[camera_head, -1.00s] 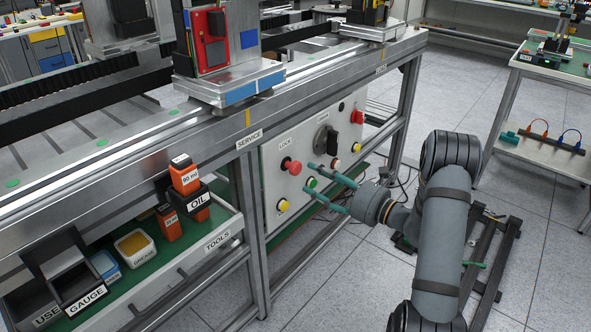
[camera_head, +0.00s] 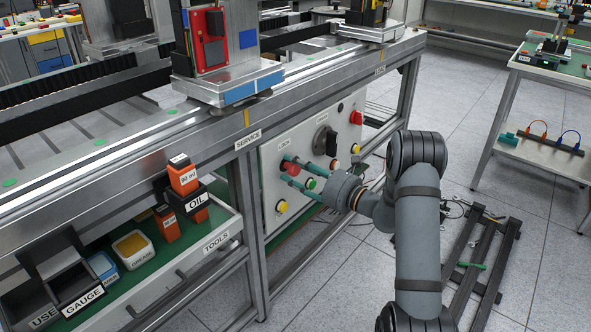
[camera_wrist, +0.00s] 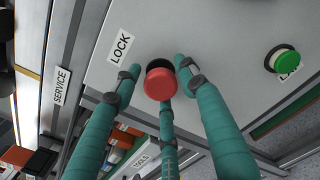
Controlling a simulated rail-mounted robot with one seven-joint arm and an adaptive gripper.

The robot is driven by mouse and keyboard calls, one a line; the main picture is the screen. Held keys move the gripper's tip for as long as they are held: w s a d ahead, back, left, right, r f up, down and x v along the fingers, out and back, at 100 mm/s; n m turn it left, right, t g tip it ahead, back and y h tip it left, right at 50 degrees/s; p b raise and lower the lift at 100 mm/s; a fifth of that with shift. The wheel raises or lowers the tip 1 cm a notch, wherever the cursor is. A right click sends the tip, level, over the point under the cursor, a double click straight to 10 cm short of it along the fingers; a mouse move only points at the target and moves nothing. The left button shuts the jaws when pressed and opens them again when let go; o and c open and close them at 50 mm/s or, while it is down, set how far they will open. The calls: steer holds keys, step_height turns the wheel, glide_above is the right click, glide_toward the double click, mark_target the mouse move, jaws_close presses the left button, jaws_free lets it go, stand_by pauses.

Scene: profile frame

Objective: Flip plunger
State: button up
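The red plunger knob (camera_wrist: 158,85) sits on a dark collar on the light control panel, beside the LOCK label (camera_wrist: 121,47). In the head view the red knob (camera_head: 292,169) is partly covered by my fingers. My gripper (camera_head: 286,170) has three teal fingers and reaches to the panel. In the wrist view, my gripper (camera_wrist: 157,75) has one finger left and one right of the knob, with gaps visible. The third finger comes from below and its tip is hidden behind the knob; I cannot tell whether it touches.
A green button (camera_wrist: 287,61) sits close by on the panel, with a yellow button (camera_head: 281,206) lower down. A black rotary switch (camera_head: 325,141) and a red switch (camera_head: 356,117) are to the right. The TOOLS drawer (camera_head: 190,262) stands out at the left.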

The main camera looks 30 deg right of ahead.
steer(key=c, duration=1)
